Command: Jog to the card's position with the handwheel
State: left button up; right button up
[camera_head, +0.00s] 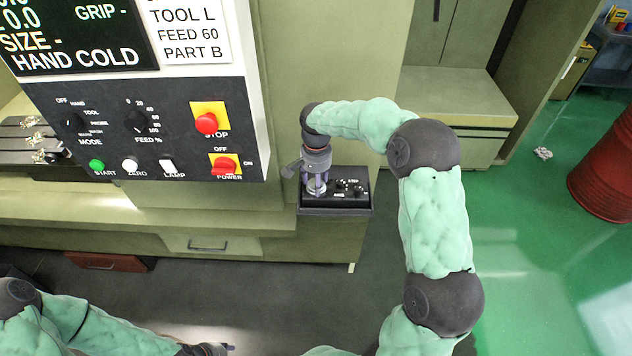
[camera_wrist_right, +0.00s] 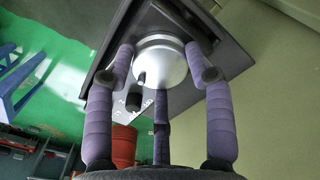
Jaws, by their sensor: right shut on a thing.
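The handwheel is a silver round knob (camera_wrist_right: 160,62) on a small black jog box (camera_head: 352,203) at the front of the machine. In the right wrist view, the purple fingers of my right gripper (camera_wrist_right: 160,75) stand around the knob and are shut on it. In the head view this gripper (camera_head: 316,180) reaches down onto the knob, hiding part of it. A white card (camera_head: 190,30) reads TOOL L, FEED 60, PART B. The dark display (camera_head: 75,35) beside it shows 0.0 and HAND COLD, cut off at the top. My left gripper (camera_head: 208,349) shows only partly at the bottom edge.
The control panel (camera_head: 150,130) has MODE and FEED dials, a red STOP button (camera_head: 206,124), a POWER switch (camera_head: 225,165), and START, ZERO and LAMP controls. Small black knobs (camera_head: 350,184) sit beside the handwheel. A red barrel (camera_head: 605,170) stands at the right; green floor lies open before it.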

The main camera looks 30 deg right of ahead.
jog(key=shift+f+m, duration=0.1)
jog(key=shift+m, duration=0.3)
jog(key=o, duration=1.2)
jog(key=shift+c, duration=0.2)
notch_tip(320, 180, up, 12)
dwell(0.3)
